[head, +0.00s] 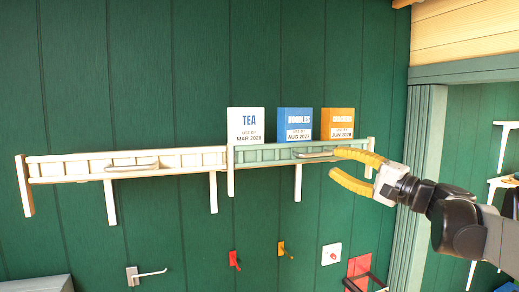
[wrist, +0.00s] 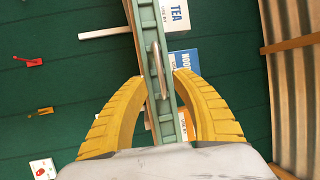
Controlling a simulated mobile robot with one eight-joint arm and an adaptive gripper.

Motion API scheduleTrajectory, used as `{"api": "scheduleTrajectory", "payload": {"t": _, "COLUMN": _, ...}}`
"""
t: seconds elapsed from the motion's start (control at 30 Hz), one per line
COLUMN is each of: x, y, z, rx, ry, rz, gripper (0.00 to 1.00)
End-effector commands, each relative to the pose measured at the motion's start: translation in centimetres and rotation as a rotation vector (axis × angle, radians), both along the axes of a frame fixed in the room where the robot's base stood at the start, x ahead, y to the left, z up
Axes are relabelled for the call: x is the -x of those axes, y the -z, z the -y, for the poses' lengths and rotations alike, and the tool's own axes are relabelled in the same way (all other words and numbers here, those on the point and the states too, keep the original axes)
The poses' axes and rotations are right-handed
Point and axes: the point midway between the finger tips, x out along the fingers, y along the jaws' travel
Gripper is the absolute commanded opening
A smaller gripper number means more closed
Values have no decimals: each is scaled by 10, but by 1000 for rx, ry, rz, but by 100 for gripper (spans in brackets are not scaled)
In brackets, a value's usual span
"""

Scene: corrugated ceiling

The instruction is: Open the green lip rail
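The green lip rail (head: 275,154) is a pale green slatted rail along the front of the right half of a wall shelf, standing upright. It has a pale bar handle (head: 314,154), which also shows in the wrist view (wrist: 157,72). My gripper (head: 334,163) has yellow fingers and is open and empty at the rail's right part, just right of the handle. In the wrist view my gripper (wrist: 158,80) has one finger on each side of the rail (wrist: 147,20). I cannot tell whether either finger touches it.
A white lip rail (head: 80,165) with its own handle is on the left. A TEA box (head: 246,125), a NOODLES box (head: 294,124) and an orange box (head: 338,122) stand behind the green rail. Below are a red hook (head: 234,259) and a white wall plate (head: 331,254).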

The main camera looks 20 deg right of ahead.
Motion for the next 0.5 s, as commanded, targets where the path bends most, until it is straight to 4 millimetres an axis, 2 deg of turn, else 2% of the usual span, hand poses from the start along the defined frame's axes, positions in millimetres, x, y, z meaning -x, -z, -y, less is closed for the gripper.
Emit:
{"api": "scheduleTrajectory", "payload": {"t": 0.1, "x": -22, "y": -7, "z": -12, "rx": 0, "ry": -4, "rz": 0, "gripper": 32}}
{"api": "scheduleTrajectory", "payload": {"t": 0.23, "x": -42, "y": -10, "z": -21, "rx": 1, "ry": -3, "rz": 0, "gripper": 32}}
{"api": "scheduleTrajectory", "payload": {"t": 0.5, "x": -58, "y": -12, "z": -28, "rx": 1, "ry": -1, "rz": -1, "gripper": 32}}
